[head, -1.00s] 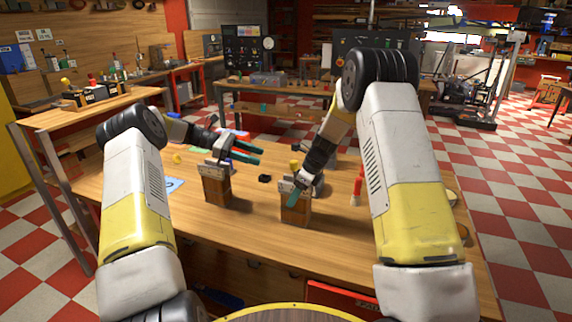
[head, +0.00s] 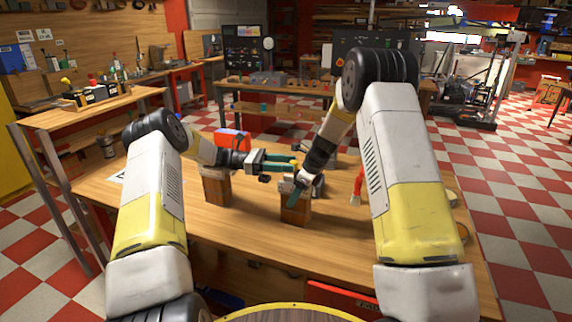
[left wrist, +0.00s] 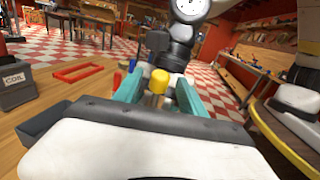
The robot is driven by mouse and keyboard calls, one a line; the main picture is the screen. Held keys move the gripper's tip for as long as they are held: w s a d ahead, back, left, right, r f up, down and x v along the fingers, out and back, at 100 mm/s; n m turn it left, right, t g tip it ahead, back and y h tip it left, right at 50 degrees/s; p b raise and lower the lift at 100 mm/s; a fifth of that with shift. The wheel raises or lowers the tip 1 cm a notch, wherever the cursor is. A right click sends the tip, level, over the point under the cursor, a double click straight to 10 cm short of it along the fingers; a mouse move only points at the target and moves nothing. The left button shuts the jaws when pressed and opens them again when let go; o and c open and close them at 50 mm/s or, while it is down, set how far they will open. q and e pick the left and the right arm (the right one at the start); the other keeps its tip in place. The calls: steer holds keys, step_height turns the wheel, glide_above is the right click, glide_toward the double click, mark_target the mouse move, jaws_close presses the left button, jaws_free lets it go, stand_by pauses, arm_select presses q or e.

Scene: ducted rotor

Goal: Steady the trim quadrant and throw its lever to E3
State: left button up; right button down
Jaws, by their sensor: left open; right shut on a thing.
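The trim quadrant (head: 295,214) appears to be the brown wooden block with a grey upper part near the middle of the bench. My right gripper (head: 294,196) is shut on its upper part, one teal finger across the near face. My left gripper (head: 296,164) is open, its teal fingers reaching in from the left above the block. In the left wrist view, a yellow lever knob (left wrist: 159,80) on a stem stands between the open left fingers (left wrist: 158,88); contact cannot be told. The lever's position marks are not readable.
A second wooden block (head: 216,190) with a grey top stands to the left, below my left forearm. A red and blue object (head: 233,140) lies behind. A red item (head: 358,185) stands right of my right gripper. A box marked COIL (left wrist: 15,85) shows in the left wrist view.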

arm_select(q)
jaws_close()
stand_by(1.4)
